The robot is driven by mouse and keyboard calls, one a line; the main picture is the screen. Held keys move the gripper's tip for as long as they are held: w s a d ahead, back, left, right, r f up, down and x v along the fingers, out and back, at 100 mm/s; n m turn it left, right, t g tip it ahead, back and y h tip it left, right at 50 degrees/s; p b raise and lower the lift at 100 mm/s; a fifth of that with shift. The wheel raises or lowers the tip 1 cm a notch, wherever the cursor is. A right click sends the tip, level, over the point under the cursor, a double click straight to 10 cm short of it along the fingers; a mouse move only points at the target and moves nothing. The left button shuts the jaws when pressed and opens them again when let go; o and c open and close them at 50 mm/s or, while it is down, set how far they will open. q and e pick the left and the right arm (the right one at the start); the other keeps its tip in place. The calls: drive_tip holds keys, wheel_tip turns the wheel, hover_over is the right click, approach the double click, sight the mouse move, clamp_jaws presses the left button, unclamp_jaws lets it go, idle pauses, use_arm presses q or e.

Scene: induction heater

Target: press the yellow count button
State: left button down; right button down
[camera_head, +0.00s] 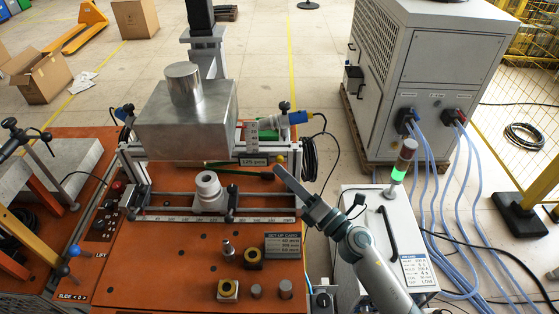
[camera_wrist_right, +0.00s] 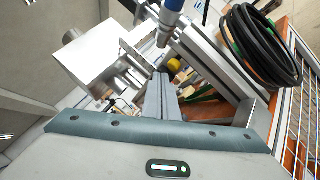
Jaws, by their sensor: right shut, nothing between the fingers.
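The yellow count button (camera_wrist_right: 174,65) is a small round knob in the right wrist view, just beyond the tips of my right gripper (camera_wrist_right: 160,76). In the head view a small yellow spot, likely the same button (camera_head: 281,158), shows at the right end of the display panel (camera_head: 253,160). My right gripper (camera_head: 279,172) is shut and empty, reaching in from the lower right with its tips close to the button. I cannot tell whether they touch it. My left gripper is not in view.
A large metal block (camera_head: 186,122) stands on the frame left of my gripper. A white ring-shaped part (camera_head: 208,188) sits below it. A blue connector (camera_head: 297,117) and coiled black cable (camera_wrist_right: 262,45) are close by. A white box with a green lamp (camera_head: 400,172) stands at right.

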drive_tip(key=shift+w, duration=0.9)
idle(1.0)
drive_tip(key=shift+s, duration=0.85)
idle(0.3)
drive_tip(key=shift+s+p, duration=0.5)
drive_tip(key=shift+s, duration=2.05)
